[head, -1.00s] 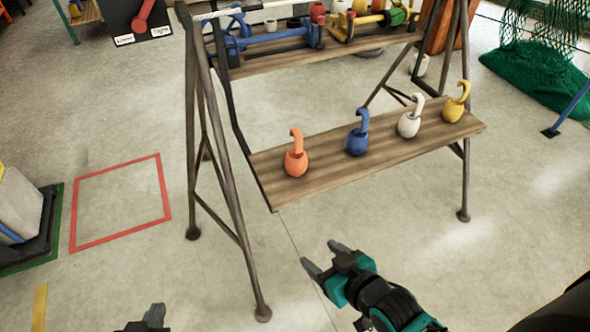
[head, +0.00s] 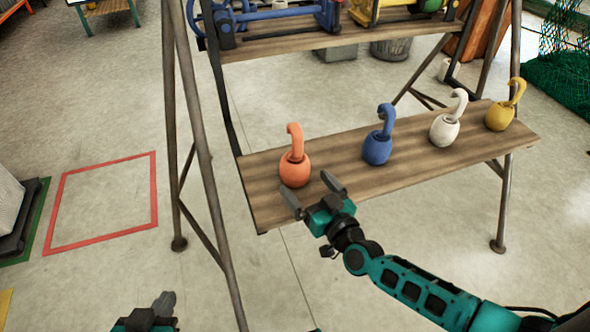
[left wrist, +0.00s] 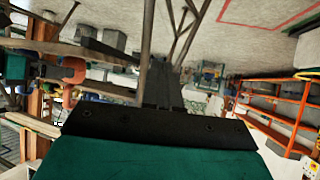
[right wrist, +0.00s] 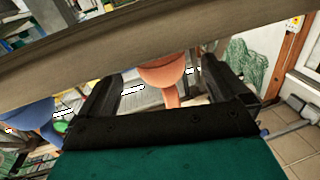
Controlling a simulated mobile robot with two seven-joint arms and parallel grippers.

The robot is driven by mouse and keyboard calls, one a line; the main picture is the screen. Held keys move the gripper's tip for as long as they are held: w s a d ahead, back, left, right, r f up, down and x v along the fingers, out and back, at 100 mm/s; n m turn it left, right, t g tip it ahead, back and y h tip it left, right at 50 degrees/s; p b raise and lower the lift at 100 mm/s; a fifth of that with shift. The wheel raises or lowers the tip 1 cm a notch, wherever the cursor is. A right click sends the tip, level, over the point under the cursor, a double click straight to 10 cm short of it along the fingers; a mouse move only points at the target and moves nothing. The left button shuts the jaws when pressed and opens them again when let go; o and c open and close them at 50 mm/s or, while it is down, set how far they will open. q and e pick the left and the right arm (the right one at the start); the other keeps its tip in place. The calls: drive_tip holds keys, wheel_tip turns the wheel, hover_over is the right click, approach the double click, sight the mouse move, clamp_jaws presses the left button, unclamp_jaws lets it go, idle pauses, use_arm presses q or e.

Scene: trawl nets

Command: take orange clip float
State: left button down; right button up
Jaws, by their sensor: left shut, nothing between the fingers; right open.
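The orange clip float (head: 295,169), a round body with a hooked stem, stands upright at the left end of the wooden shelf (head: 258,204). My right gripper (head: 312,192) is open at the shelf's front edge, just in front of the orange float and apart from it. In the right wrist view the orange float (right wrist: 163,74) appears between the two open fingers, partly cut off by the shelf board. My left gripper (head: 168,300) is low at the bottom of the head view, shut and empty, away from the shelf.
Blue (head: 377,148), white (head: 445,129) and yellow (head: 499,116) clip floats stand in a row to the right on the same shelf. An upper shelf (head: 290,44) holds blue and yellow gear. The rack's metal leg (head: 199,150) rises left of the orange float.

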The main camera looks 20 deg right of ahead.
sight(294, 167)
drive_tip(key=shift+b+x, duration=1.1)
drive_tip(key=shift+x, duration=2.45)
drive_tip(key=shift+d, duration=0.15)
drive_tip(key=shift+c, duration=0.4)
drive_tip(key=c, duration=0.9)
